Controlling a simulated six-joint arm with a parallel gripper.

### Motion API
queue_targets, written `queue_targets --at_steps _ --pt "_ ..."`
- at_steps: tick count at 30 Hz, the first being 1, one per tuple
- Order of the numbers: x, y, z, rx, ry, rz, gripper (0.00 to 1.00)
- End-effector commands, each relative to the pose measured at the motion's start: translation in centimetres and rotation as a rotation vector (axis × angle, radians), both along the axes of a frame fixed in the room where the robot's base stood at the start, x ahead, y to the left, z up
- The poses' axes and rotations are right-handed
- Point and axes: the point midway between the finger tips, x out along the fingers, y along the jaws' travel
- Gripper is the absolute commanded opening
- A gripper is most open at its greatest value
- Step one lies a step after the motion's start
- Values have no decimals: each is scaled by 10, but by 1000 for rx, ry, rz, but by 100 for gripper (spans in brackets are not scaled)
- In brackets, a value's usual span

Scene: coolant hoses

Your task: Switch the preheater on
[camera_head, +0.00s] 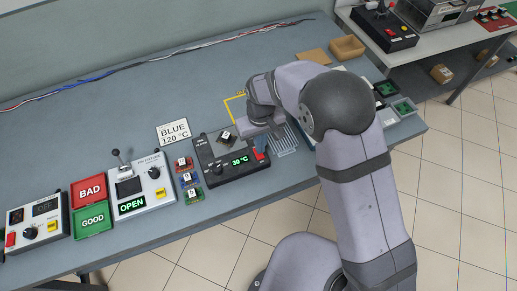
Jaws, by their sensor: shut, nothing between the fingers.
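The preheater (209,186) is a dark grey box near the front edge of the table. Its green display (240,160) reads 30 °C, with small knobs to the left of it. A red rocker switch (258,154) sits at its right end; which way it is tipped is too small to tell. A small dark part lies on top of the preheater. My gripper (256,134) is shut and empty, just above and behind the right end of the preheater, close to the red switch. I cannot tell whether it touches anything.
A white card reading BLUE 120 °C (173,132) lies behind. Several small coloured boards lie left of the preheater, then a lever device showing OPEN (157,203) and red BAD (88,190) and green GOOD (92,220) trays. A ribbed metal piece (285,141) lies right.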

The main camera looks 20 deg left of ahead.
Motion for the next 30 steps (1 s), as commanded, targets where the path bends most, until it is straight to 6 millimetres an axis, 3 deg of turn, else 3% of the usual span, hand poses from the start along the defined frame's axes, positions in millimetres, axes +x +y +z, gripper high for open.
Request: queue_targets --at_steps 13,30 --pt "0 0 34 -1 1 0 0" --pt "0 0 37 0 0 0 0"
